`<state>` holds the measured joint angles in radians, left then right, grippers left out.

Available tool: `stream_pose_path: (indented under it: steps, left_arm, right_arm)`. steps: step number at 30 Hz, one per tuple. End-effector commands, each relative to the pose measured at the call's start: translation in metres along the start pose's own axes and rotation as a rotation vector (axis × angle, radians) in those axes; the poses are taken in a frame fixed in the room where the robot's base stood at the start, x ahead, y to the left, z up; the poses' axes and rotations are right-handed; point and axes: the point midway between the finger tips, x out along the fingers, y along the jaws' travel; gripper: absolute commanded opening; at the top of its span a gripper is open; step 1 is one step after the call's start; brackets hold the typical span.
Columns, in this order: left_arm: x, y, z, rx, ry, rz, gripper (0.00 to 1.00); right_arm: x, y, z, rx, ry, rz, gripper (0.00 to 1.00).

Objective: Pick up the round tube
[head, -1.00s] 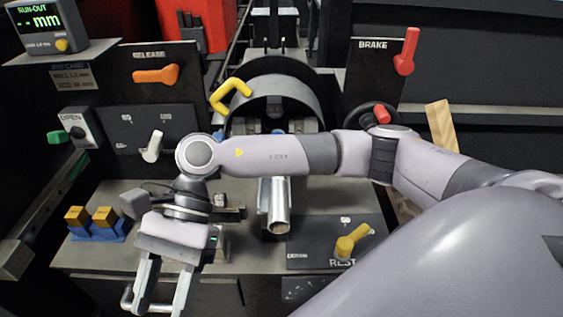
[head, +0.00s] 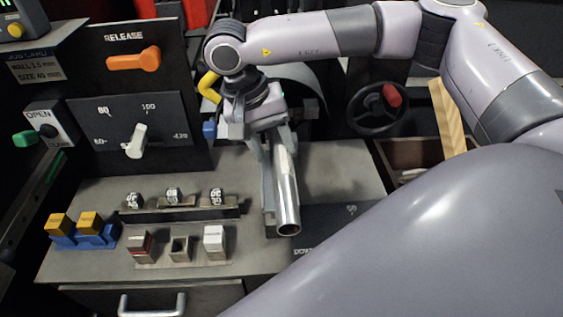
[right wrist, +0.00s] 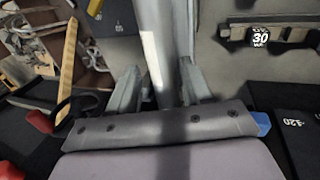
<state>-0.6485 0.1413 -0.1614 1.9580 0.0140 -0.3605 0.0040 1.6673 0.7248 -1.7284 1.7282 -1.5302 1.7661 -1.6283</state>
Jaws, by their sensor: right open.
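The round tube (head: 287,195) is a shiny metal pipe, its open end facing me above the front edge of the bench. My right gripper (head: 276,158) is over the tube, with its fingers pointing down toward it. In the right wrist view the tube (right wrist: 156,45) runs between the two spread fingers of the gripper (right wrist: 160,78). The gripper is open; whether a finger touches the tube cannot be told. The tube's far end is hidden behind the gripper. My left gripper is not in view.
Size blocks and small sockets (head: 180,247) stand left of the tube. Orange blocks sit in a blue holder (head: 85,238) further left. A dial panel with a white lever (head: 137,141) stands behind. A handwheel (head: 378,108) and wooden strip (head: 450,120) are at right.

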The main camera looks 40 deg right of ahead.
Motion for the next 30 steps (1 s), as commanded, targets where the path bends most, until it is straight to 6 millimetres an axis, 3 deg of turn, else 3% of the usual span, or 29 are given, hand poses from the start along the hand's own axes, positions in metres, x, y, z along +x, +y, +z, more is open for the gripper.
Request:
stream_pose_path:
  steps: [6, 15, 19, 20, 30]
  left_arm:
    - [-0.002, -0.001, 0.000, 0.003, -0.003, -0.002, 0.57]
    - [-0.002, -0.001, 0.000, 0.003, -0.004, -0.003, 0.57]
    - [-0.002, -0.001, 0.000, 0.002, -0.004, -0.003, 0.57]
    - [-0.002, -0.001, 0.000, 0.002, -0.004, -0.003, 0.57]
    - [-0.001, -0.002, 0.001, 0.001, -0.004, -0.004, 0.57]
  right_arm:
    - [0.030, -0.001, 0.003, 0.000, -0.002, 0.000, 0.49]
    - [0.036, -0.001, 0.003, 0.000, -0.001, -0.001, 0.49]
    - [0.035, -0.001, 0.003, 0.000, -0.002, -0.002, 0.07]
    - [0.035, -0.001, 0.003, 0.000, -0.002, -0.002, 0.00]
    - [0.033, -0.001, 0.003, 0.000, 0.000, -0.004, 0.00]
